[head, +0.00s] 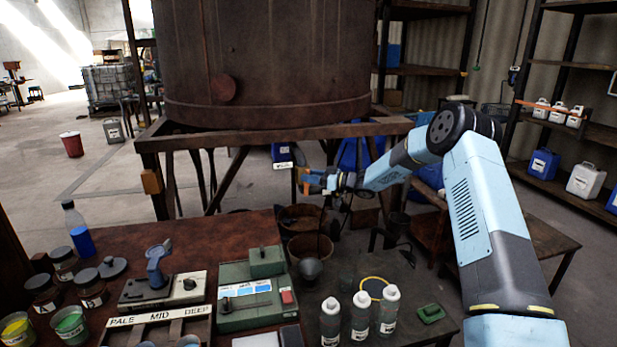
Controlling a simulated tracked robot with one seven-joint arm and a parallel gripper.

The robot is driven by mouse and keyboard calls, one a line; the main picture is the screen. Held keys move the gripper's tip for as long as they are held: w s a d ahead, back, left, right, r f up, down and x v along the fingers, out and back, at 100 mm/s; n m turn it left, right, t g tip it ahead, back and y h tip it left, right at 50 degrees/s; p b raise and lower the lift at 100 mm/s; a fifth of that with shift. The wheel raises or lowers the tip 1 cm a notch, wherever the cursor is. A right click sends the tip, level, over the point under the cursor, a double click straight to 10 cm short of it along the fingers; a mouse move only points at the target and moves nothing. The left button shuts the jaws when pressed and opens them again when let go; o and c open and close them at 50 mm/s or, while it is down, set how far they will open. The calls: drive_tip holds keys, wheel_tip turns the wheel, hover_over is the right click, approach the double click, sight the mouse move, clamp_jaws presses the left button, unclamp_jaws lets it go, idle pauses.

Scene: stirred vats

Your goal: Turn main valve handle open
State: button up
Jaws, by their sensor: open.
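A large rusty brown vat (265,55) stands on a brown metal frame (290,134) at the top centre. A round reddish disc (223,88) is on the vat's front wall. I cannot pick out a main valve handle for certain; it may be small or hidden near my gripper. My gripper (306,181), with orange fingers, is at the end of my light blue arm, which reaches in from the right. It appears in front of the space below the vat, pointing left. It is open, and I see nothing held in it.
A brown bench (130,240) in front holds a green device (250,302), jars and a blue-liquid bottle (77,230). Several grey bottles (360,318) stand at the lower centre. Buckets (311,250) sit below my gripper. Shelves with canisters (585,181) line the right; floor is open at left.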

drive_tip(key=shift+x, duration=0.8)
drive_tip(key=shift+r, duration=0.1)
clamp_jaws()
